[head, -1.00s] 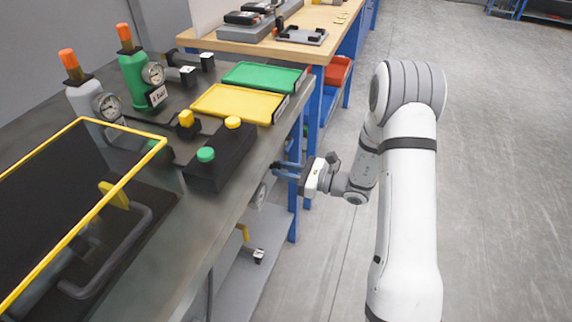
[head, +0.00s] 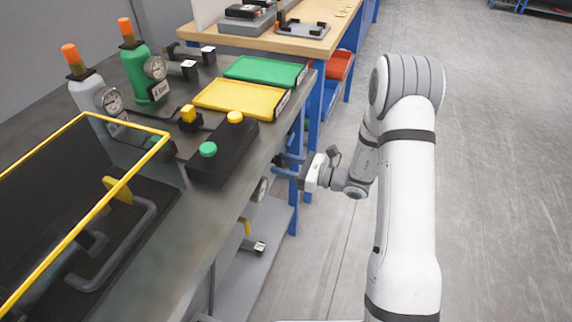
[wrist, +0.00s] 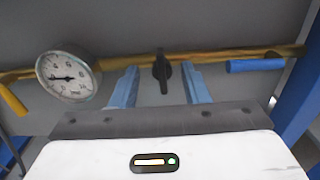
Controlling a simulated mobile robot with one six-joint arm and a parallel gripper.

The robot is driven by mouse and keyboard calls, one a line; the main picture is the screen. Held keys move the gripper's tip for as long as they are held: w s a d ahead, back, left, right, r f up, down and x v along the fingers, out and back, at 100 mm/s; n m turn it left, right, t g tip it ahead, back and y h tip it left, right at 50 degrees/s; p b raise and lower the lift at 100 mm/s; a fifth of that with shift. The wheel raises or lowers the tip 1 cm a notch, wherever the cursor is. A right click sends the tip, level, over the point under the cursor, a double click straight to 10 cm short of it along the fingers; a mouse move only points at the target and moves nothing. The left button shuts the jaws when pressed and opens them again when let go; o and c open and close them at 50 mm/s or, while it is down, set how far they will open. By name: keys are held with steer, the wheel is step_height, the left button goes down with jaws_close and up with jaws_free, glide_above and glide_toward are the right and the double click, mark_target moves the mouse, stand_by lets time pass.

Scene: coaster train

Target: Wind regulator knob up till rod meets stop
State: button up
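A black winged knob (wrist: 162,72) sits on a yellow pipe (wrist: 225,57) under the bench in the wrist view. It stands roughly upright between the two blue fingers of my gripper (wrist: 159,80), with a gap on each side. The gripper is open; how far its tips are from the knob in depth is unclear. A round dial gauge (wrist: 68,77) hangs left of the knob, needle pointing left. In the head view my gripper (head: 284,165) is at the bench's front edge, and the knob is hidden there. I cannot pick out the rod or stop.
A blue lever (wrist: 256,66) lies right of the knob and a yellow lever (wrist: 12,99) far left. A blue bench leg (wrist: 303,85) stands at right. Above, the bench holds a black button box (head: 222,153) and a yellow tray (head: 240,98). Floor at right is clear.

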steer(key=v, duration=0.7)
steer(key=shift+d+p, duration=0.35)
steer(key=shift+p, duration=0.05)
steer(key=shift+s+r, duration=0.1)
